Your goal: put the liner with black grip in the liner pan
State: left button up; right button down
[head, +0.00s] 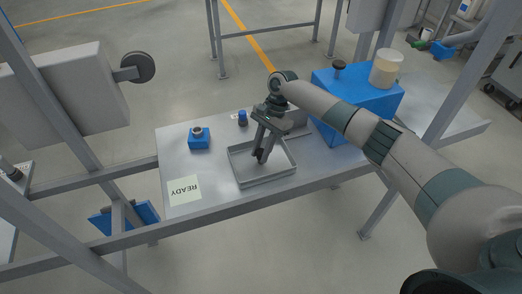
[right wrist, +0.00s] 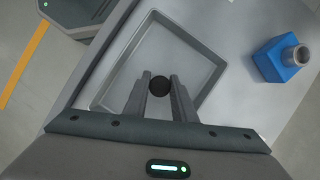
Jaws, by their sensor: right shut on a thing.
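My right gripper (head: 262,156) is over the grey liner pan (head: 240,179), with its fingers pointing down into the pan. In the right wrist view my right gripper (right wrist: 159,88) is shut on the black grip (right wrist: 160,85) of the liner. The rest of the liner is hidden below the grip and behind the fingers, so I cannot tell whether it touches the pan floor. The liner pan (right wrist: 205,32) spreads around the fingers in the right wrist view. My left gripper does not show.
A blue block with a metal fitting (head: 199,140) stands left of the pan, and it shows in the right wrist view (right wrist: 285,60). A small blue-topped piece (head: 242,118) stands behind the pan. A READY card (head: 184,190) lies at the front left. A big blue box (head: 345,95) stands right.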

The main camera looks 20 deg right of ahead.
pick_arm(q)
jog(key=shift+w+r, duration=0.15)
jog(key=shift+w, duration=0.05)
pick_arm(e)
jog(key=shift+f, duration=0.1)
jog(key=c, duration=1.6)
grip_release()
jog(key=shift+c, duration=0.2)
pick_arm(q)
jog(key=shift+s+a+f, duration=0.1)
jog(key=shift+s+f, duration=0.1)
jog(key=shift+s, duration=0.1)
pick_arm(e)
jog(key=shift+o, duration=0.9)
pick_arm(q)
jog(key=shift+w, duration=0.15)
pick_arm(e)
jog(key=shift+w+d+r, duration=0.15)
jog(key=shift+r, duration=0.35)
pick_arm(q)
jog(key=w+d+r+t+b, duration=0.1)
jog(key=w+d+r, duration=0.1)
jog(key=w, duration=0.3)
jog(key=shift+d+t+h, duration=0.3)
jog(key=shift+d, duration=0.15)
pick_arm(e)
jog(key=v, duration=1.1)
